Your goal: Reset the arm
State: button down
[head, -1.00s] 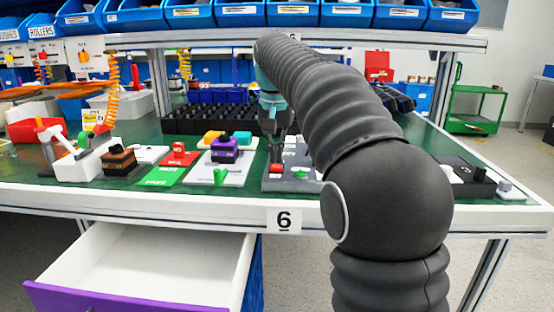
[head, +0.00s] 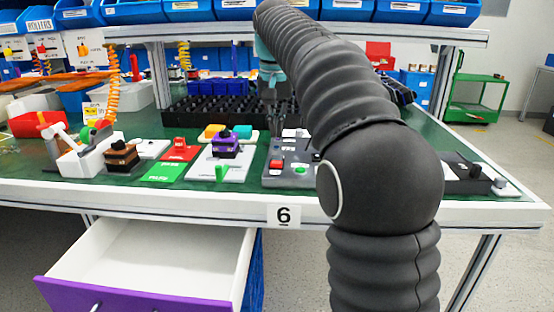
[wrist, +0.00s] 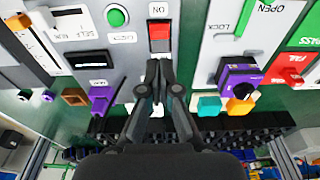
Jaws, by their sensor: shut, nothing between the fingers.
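My gripper (wrist: 160,72) is shut and empty in the wrist view, its fingertips together close to the lower end of a red switch in the picture. In the head view my gripper (head: 271,108) hangs above the workbench, behind the grey panel (head: 270,182), apart from it. My dark ribbed arm hides much of the bench's right half. The panel carries the red switch (head: 277,164), also in the wrist view (wrist: 159,36), and a green button (head: 300,170). A purple and black rotary switch (head: 226,146) stands on a white plate to the left; it also shows in the wrist view (wrist: 238,72).
A black bin grid (head: 215,118) lies behind the panels. Red and green plates (head: 165,172) and a white box with a lever (head: 82,160) stand left. An open drawer (head: 150,262) juts out below the bench. Blue bins (head: 345,10) line the shelf above.

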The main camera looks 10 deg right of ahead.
jog(key=shift+s, duration=0.4)
jog(key=s+f+n+t, duration=0.1)
jog(key=s+f, duration=0.2)
jog(key=s, duration=0.5)
jog(key=s+f+n+t, duration=0.1)
jog(key=s+f, duration=0.2)
jog(key=s, duration=0.5)
jog(key=s+f+n+t, duration=0.1)
jog(key=s+f, duration=1.2)
jog(key=shift+s+f+n+t+y, duration=0.25)
jog(key=shift+f+n+t+y, duration=0.05)
jog(key=shift+t, duration=0.1)
